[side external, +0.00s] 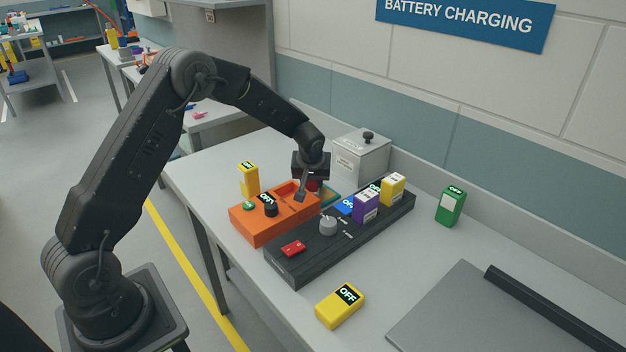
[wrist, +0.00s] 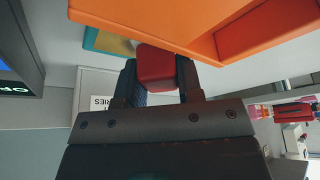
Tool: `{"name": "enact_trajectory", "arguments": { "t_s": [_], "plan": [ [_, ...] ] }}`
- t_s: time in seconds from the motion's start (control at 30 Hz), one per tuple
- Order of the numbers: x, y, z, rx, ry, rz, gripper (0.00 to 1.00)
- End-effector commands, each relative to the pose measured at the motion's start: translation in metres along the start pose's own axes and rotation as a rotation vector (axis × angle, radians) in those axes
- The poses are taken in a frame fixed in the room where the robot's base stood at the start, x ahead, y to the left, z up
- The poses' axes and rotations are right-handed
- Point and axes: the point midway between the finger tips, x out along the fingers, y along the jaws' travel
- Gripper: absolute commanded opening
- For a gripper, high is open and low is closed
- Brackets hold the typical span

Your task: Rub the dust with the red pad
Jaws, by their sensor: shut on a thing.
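My gripper (side external: 304,190) hangs low over the bench behind the orange box, with its fingers pointing down. In the wrist view my gripper (wrist: 157,76) is shut on the red pad (wrist: 156,64), a small red block gripped between both fingertips. The pad is mostly hidden behind the fingers in the side view. A teal plate (side external: 332,189) with a tan patch lies just beyond the gripper; it also shows in the wrist view (wrist: 92,39), beside the pad. I cannot tell whether the tan patch is the dust, or whether the pad touches the plate.
An orange box (side external: 262,228) stands close to the gripper's near side. A black charging dock (side external: 290,268) holds several coloured batteries to the right. A grey metal box (side external: 362,160) stands behind. A yellow battery (side external: 340,305) lies in front, and a green one (side external: 450,207) stands right.

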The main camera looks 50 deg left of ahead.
Motion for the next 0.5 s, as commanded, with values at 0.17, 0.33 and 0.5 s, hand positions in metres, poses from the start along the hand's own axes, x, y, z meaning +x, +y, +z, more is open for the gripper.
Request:
{"name": "enact_trajectory", "arguments": {
  "t_s": [0.17, 0.33, 0.5],
  "plan": [
    [0.011, 0.009, -0.007, 0.005, -0.008, -0.004, 0.08],
    [0.012, 0.019, -0.017, 0.003, -0.005, -0.001, 0.08],
    [0.012, 0.024, -0.021, 0.003, -0.003, 0.0, 0.08]
  ]
}}
